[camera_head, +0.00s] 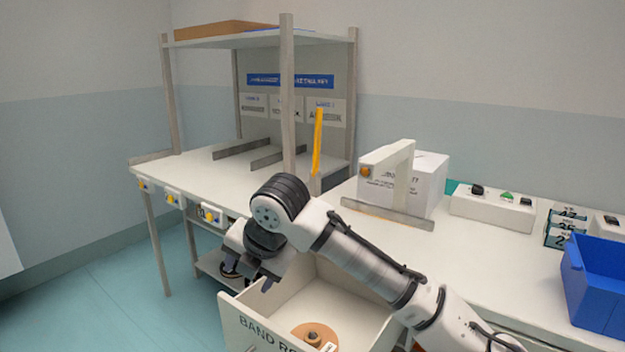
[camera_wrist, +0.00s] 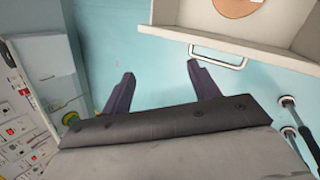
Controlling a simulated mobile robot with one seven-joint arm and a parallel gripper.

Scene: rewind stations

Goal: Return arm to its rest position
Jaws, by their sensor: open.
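My gripper (camera_head: 257,284) hangs at the end of my bent arm in the head view, over the left edge of an open drawer (camera_head: 232,322). In the wrist view my gripper (camera_wrist: 160,82) has its two dark fingers spread apart with nothing between them. Below the fingers is the pale blue floor, with the drawer's front and metal handle (camera_wrist: 218,56) just beyond the right finger. A brown roll (camera_head: 314,336) lies inside the drawer, and part of it shows in the wrist view (camera_wrist: 237,5).
A white workbench (camera_head: 475,245) carries a white box (camera_head: 428,180), a control box (camera_head: 492,209) and a blue bin (camera_head: 596,285). A shelf post (camera_head: 287,100) rises behind my wrist. Open floor (camera_head: 105,295) lies to the left.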

